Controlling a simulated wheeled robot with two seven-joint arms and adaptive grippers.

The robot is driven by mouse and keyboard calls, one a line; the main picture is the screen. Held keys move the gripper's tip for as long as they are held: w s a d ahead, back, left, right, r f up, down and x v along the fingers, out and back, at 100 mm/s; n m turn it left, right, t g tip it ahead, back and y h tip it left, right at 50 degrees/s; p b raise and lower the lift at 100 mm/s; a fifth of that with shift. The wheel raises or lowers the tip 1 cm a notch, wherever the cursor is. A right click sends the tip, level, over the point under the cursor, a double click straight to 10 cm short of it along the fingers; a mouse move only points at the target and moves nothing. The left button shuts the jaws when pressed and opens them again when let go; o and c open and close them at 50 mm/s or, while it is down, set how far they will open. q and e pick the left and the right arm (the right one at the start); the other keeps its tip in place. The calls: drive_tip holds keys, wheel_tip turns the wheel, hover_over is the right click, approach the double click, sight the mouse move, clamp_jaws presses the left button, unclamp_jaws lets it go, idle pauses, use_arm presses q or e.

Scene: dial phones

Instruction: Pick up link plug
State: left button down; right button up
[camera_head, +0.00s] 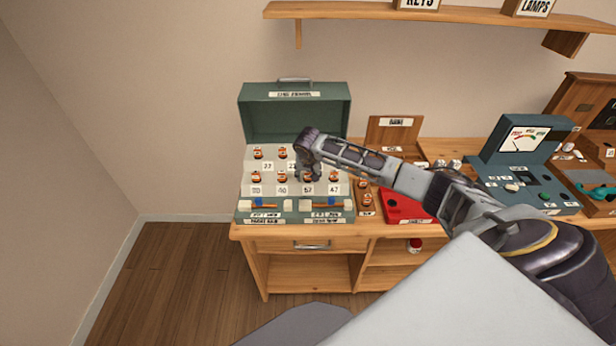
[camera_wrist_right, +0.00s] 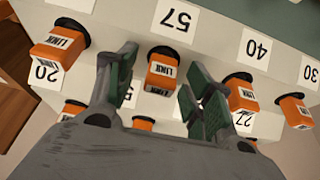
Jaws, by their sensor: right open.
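Several orange link plugs with white LINK labels sit in dark sockets on a white sloped panel, in rows above number cards. In the right wrist view one link plug (camera_wrist_right: 163,71), beside the upside-down 57 card (camera_wrist_right: 175,18), shows between the fingers of my right gripper (camera_wrist_right: 158,74). The fingers are spread and I see no contact; the depth between them and the plug is hard to judge. In the head view my right gripper (camera_head: 306,174) hangs over the right half of the panel and hides some plugs. Another link plug (camera_head: 256,177) shows at the left. My left gripper is out of view.
The panel belongs to a green case with a raised lid (camera_head: 294,118) on a wooden desk (camera_head: 300,232). A red box (camera_head: 404,208) and a teal meter console (camera_head: 524,150) stand to the right. A shelf (camera_head: 440,13) runs above. Neighbouring plugs stand close to my fingers.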

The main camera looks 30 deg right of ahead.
idle(0.4)
drive_tip(key=c, duration=1)
drive_tip(key=shift+o, duration=0.2)
drive_tip(key=shift+r, duration=0.1)
drive_tip(key=shift+r+b, duration=0.55)
drive_tip(key=shift+r, duration=4.35)
